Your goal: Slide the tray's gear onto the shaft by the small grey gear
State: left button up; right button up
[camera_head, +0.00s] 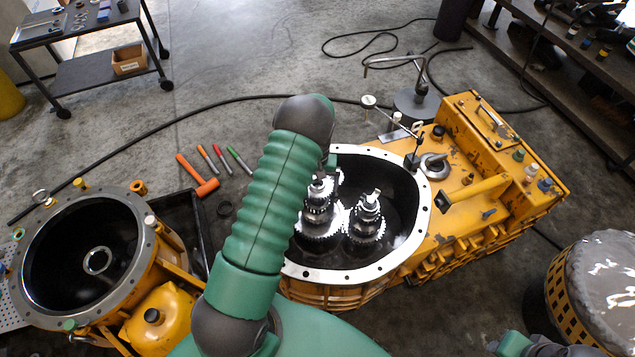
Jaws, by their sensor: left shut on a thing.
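The yellow gearbox housing (358,277) is open on top, with a pale flange. Inside stand two upright shafts with stacked grey gears, the left shaft stack (319,215) and the right shaft stack (368,217). My left arm reaches across the middle and bends down at the housing's left edge. My left gripper (329,166) is mostly hidden behind its wrist, over the left stack. It is shut on a gear, which is largely hidden; I cannot tell whether it touches the shaft. The black tray (190,213) lies left of my arm, partly hidden. My right gripper is not in view.
An open round yellow casing (128,205) stands at the left. An orange hammer (200,178) and several markers lie on the floor near the tray. A dial gauge stand (417,103) rises behind the housing. A drum (600,290) stands at the right.

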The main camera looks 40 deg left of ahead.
pick_arm(q)
jog(key=shift+f, duration=0.15)
dwell(0.3)
jog(key=shift+f+b, duration=1.75)
jog(key=shift+f, duration=1.15)
jog(key=o, duration=1.7)
jog(key=shift+o, duration=0.2)
notch_tip(320, 180, up, 8)
jog(key=p, duration=0.6)
jog(key=shift+p, duration=0.3)
